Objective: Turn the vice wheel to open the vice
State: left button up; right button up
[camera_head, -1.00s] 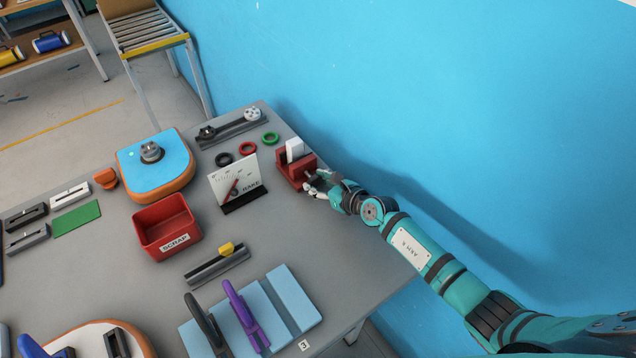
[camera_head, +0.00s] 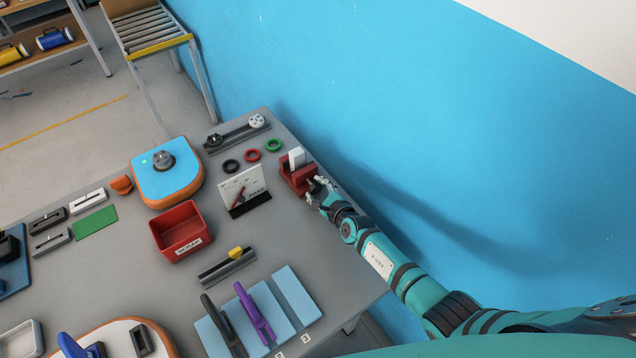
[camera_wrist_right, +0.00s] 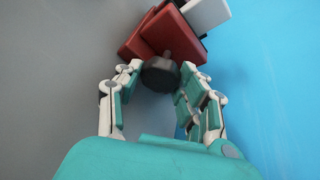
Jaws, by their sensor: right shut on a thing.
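The red vice (camera_head: 295,178) stands near the far right edge of the grey bench, with a white block (camera_head: 296,157) between its jaws. In the right wrist view the vice (camera_wrist_right: 157,34) is at the top, with the white block (camera_wrist_right: 205,12) beyond it. The dark round vice wheel (camera_wrist_right: 160,74) faces my right gripper. My right gripper (camera_head: 319,189) is at the vice's near side, shut on the wheel, with fingers on both sides of it in the wrist view (camera_wrist_right: 157,80). My left gripper is not in view.
The blue wall (camera_head: 420,120) runs close along the bench's right side. A gauge board (camera_head: 243,189) stands left of the vice, with several coloured rings (camera_head: 253,155) behind it. A red scrap bin (camera_head: 180,229) and blue boards (camera_head: 298,296) are nearer.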

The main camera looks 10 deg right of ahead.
jog(key=shift+s+a+n+t+h+p, duration=0.1)
jog(key=shift+n+t+h+p, duration=0.4)
jog(key=shift+n, duration=0.3)
jog(key=shift+f, duration=0.1)
jog(key=o, duration=1.2)
jog(key=shift+c, duration=0.2)
jog(key=shift+s, duration=0.15)
jog(key=shift+s, duration=0.25)
jog(key=shift+r+v, duration=0.15)
jog(key=shift+v, duration=1.65)
jog(key=shift+r+v, duration=0.1)
jog(key=shift+v, duration=1.75)
jog(key=shift+w, duration=0.15)
